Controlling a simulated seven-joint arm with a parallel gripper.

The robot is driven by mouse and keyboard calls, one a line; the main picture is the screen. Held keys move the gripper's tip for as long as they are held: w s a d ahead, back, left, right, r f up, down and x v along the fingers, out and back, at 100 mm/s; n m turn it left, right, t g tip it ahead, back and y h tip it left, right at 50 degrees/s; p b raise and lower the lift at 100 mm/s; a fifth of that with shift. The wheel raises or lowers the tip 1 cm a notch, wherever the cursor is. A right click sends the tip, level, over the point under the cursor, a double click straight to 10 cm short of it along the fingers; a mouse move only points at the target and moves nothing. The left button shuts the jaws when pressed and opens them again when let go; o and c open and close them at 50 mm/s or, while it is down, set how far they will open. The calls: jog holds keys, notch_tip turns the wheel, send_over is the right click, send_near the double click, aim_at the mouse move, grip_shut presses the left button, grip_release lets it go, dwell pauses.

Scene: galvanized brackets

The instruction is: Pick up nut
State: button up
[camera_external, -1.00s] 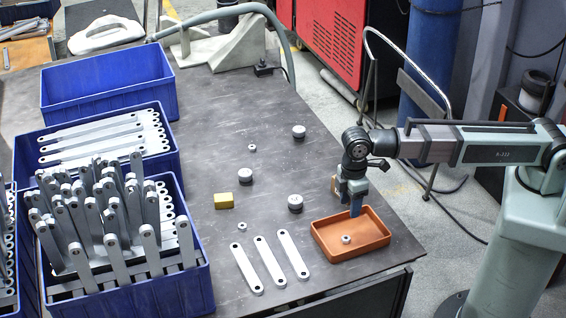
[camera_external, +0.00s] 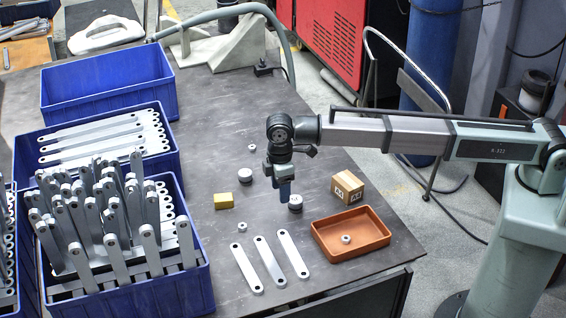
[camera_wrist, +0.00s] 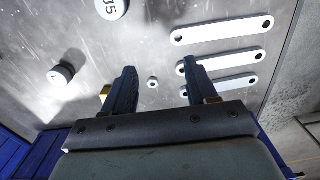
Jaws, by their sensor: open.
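In the wrist view a nut (camera_wrist: 153,83) shows between and beyond my two fingers. A second nut (camera_external: 252,149) lies farther back on the table. A third nut (camera_external: 346,239) sits inside the orange tray (camera_external: 320,246). My gripper (camera_external: 284,198) is open, pointing down above the table, beside a grey cylinder in the picture. It also shows in the wrist view (camera_wrist: 160,68), with nothing between the fingers.
Three flat brackets (camera_external: 270,262) lie near the front edge. Grey cylinders (camera_external: 295,203) and a yellow block (camera_external: 223,201) stand nearby. A cardboard box (camera_external: 347,188) stands behind the tray. Blue bins (camera_external: 130,297) with brackets line the left side.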

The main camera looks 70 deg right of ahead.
jog(key=w+a+n, duration=0.4)
jog(key=w, duration=0.6)
jog(key=n, duration=0.4)
send_near(242, 227)
jog(key=f, duration=0.7)
jog(key=shift+s, duration=0.35)
jog(key=shift+r, duration=0.1)
grip_shut()
